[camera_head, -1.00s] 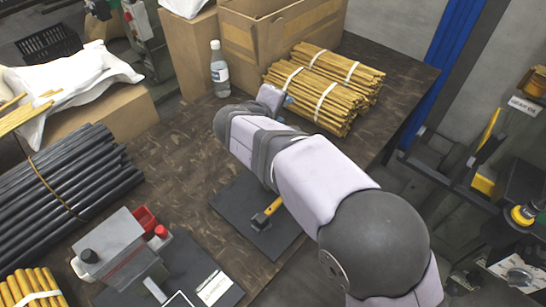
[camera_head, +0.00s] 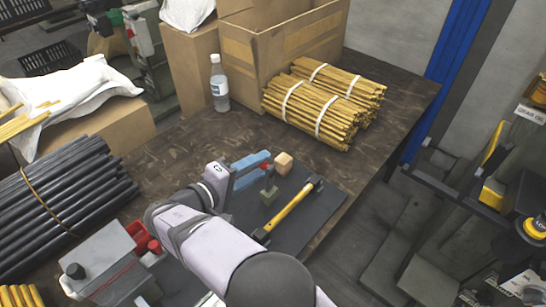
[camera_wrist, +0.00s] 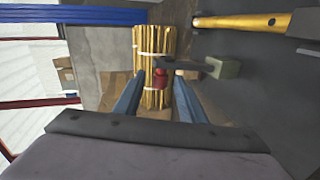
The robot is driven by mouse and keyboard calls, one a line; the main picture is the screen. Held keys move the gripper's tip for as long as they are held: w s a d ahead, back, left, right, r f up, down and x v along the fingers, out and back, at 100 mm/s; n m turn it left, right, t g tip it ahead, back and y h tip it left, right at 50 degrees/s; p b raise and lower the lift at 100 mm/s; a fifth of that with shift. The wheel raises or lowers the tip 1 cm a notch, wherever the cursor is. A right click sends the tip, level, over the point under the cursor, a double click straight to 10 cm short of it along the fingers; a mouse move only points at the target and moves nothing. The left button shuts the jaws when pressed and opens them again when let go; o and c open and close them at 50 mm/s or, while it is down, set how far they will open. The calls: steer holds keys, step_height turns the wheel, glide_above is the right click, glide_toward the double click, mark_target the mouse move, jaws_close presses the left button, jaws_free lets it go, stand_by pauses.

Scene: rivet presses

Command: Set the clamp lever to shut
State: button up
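The clamp lever (camera_head: 269,178) stands about upright on a small dark green block (camera_head: 269,194). Its red knob (camera_head: 265,165) is at the top. In the wrist view the lever (camera_wrist: 192,65) runs from the green block (camera_wrist: 226,67) to the red knob (camera_wrist: 160,78). My gripper (camera_head: 262,163) is open, its two blue fingers apart on either side of the knob as seen in the wrist view (camera_wrist: 158,79). The fingers hold nothing. I cannot tell whether either finger touches the knob.
A yellow-handled hammer (camera_head: 288,212) lies right of the clamp on a dark mat (camera_head: 318,222). A small wooden block (camera_head: 284,163) sits just behind. A grey press with red bins (camera_head: 140,240) is at left.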

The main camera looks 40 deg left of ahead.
steer(key=x, duration=0.6)
steer(key=shift+w+p, duration=0.15)
steer(key=shift+p, duration=0.25)
jaws_close()
